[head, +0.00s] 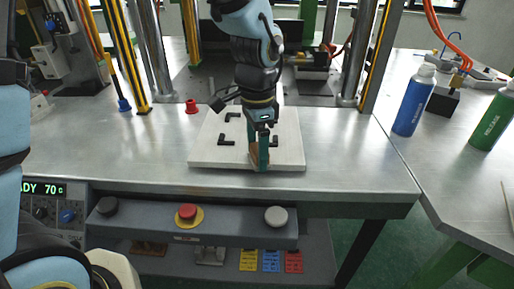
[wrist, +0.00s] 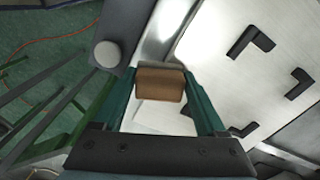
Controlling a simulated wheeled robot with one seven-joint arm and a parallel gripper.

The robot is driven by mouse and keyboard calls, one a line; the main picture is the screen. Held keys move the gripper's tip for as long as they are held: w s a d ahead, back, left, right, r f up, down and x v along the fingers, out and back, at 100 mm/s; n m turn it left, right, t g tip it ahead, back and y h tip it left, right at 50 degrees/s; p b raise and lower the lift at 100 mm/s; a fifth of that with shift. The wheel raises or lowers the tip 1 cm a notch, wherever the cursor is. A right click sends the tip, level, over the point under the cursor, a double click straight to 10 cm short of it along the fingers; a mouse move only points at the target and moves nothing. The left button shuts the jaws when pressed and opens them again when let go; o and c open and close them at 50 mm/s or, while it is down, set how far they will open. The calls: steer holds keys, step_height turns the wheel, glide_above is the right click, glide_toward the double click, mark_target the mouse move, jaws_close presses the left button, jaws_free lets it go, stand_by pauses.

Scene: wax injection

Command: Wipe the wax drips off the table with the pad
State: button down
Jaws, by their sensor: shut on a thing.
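My gripper (head: 260,158) points down over the front edge of a pale board on the metal table (head: 345,150). In the wrist view its two green fingers (wrist: 162,88) are shut on a brown pad (wrist: 160,84). The pad (head: 254,157) also shows between the fingers in the head view, partly hidden by them. I cannot tell whether it touches the board. I make out no wax drips in either view; my arm and gripper hide part of the board.
The pale board (head: 204,157) carries several black corner brackets (head: 227,139). A red knob-like piece (head: 191,106) stands behind its left corner. A control bar with a red button (head: 187,212) runs along the front. Blue (head: 413,102) and green (head: 493,120) bottles stand at right. The table's left part is clear.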

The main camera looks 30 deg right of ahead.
step_height(320, 180, up, 6)
steer(key=p, duration=0.5)
steer(key=shift+r+p, duration=1.55)
steer(key=shift+f, duration=0.2)
steer(key=shift+w+d+f+b, duration=0.15)
steer(key=shift+f+b, duration=0.65)
steer(key=shift+f, duration=0.4)
steer(key=shift+w+d+f+b, duration=0.1)
steer(key=shift+w+f+b, duration=0.1)
steer(key=shift+f+b, duration=0.8)
steer(key=shift+w+d+f+b, duration=0.15)
steer(key=shift+f+b, duration=0.45)
steer(key=shift+f, duration=0.8)
steer(key=shift+f+b, duration=0.65)
steer(key=shift+f, duration=0.35)
